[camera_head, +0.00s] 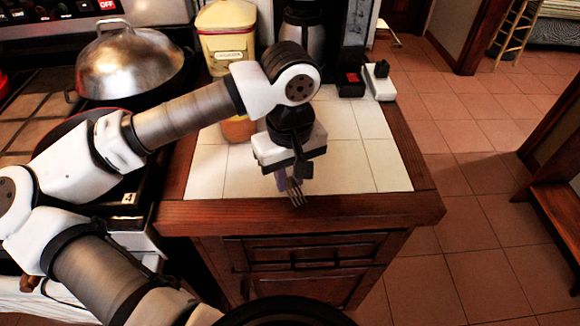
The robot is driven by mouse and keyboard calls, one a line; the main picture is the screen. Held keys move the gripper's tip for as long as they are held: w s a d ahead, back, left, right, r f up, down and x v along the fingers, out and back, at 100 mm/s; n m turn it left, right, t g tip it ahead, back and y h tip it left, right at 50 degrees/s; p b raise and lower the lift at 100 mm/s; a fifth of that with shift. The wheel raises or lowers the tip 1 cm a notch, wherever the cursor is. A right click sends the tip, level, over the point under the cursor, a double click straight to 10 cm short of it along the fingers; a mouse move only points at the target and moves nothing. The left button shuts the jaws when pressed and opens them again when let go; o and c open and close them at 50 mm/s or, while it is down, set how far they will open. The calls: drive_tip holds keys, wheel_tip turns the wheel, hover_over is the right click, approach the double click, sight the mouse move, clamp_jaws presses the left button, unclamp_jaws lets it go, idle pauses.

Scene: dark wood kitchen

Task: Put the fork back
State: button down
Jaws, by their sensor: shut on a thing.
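My gripper (291,182) points down over the front part of the tiled counter (345,172). It is shut on the fork (296,194). The fork's metal tines point down and show below the fingers, near the counter's front wooden edge. The fork's handle is hidden by the gripper. I cannot tell whether the tines touch the counter. Below the counter top is a wooden drawer (262,256) with a dark handle, and it looks closed.
A yellow cookie jar (227,42) and a coffee maker (300,32) stand at the back of the counter. Small black and white items (379,82) sit at its back right. A lidded pan (130,65) is on the stove at left. The counter's right front is clear.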

sight(291, 183)
drive_tip(key=shift+f, duration=0.45)
drive_tip(key=shift+f+b, duration=0.7)
drive_tip(key=shift+b, duration=0.25)
drive_tip(key=c, duration=1.2)
unclamp_jaws()
drive_tip(key=shift+o, duration=0.2)
